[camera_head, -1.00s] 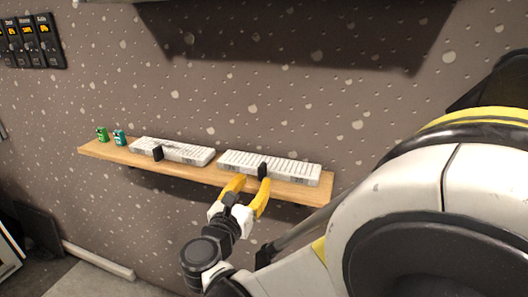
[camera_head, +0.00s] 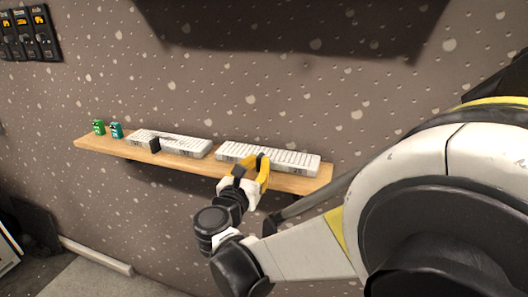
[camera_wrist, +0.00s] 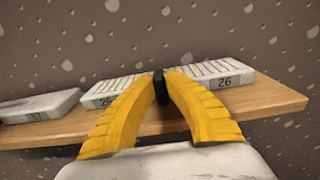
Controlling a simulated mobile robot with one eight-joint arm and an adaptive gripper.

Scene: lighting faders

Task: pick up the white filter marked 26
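The white ribbed filter marked 26 (camera_head: 275,155) lies on the right part of the wooden shelf. In the wrist view its right end with the number 26 (camera_wrist: 222,80) shows clearly, and its left end shows beyond the left finger. A black handle (camera_wrist: 160,88) stands at the middle of its front edge. My gripper (camera_head: 259,160), with yellow fingers, reaches it from the front. In the wrist view the fingertips (camera_wrist: 163,74) close on the black handle from both sides. The fingers hide the middle of the filter.
A second white filter (camera_head: 180,145) with a black handle lies to the left on the shelf (camera_head: 110,151). A green can (camera_head: 98,127) and a teal can (camera_head: 117,130) stand at the shelf's left end. The speckled wall is close behind.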

